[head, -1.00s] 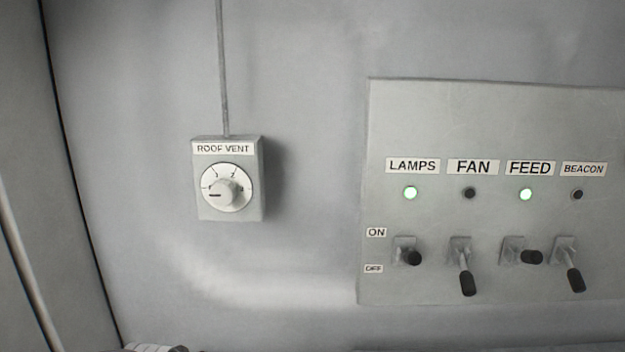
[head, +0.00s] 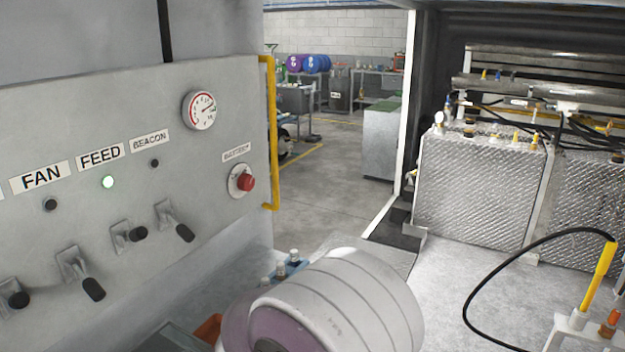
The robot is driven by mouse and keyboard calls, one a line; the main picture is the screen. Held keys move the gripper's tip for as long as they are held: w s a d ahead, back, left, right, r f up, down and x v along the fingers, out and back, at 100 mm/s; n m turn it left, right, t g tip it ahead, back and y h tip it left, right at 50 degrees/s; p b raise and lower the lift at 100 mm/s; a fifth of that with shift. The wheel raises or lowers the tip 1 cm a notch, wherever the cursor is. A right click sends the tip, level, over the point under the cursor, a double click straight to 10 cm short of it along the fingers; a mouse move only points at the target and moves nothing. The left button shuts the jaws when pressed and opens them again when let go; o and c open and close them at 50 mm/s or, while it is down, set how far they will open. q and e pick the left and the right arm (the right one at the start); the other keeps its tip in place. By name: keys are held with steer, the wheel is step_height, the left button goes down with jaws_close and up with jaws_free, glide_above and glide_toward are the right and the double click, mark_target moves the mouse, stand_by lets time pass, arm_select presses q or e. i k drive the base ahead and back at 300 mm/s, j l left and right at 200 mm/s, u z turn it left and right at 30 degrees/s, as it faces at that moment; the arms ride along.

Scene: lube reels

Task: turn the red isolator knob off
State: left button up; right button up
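The red isolator knob (head: 246,183) sits on a round pale plate near the right end of the grey switch panel (head: 90,110). A small label (head: 236,151) above it is hard to read. The knob is seen at an angle, and its exact setting cannot be told. Nothing touches it. Neither of my grippers shows in the head view, so their state and distance from the knob are hidden.
A yellow rail (head: 270,135) runs upright just right of the knob. Toggle levers (head: 173,222), a lit FEED lamp (head: 108,182) and a gauge (head: 202,110) share the panel. Metal tanks (head: 480,190) and a black hose (head: 470,285) stand right.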

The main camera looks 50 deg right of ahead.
mark_target(245, 181)
steer(key=z, duration=1.2)
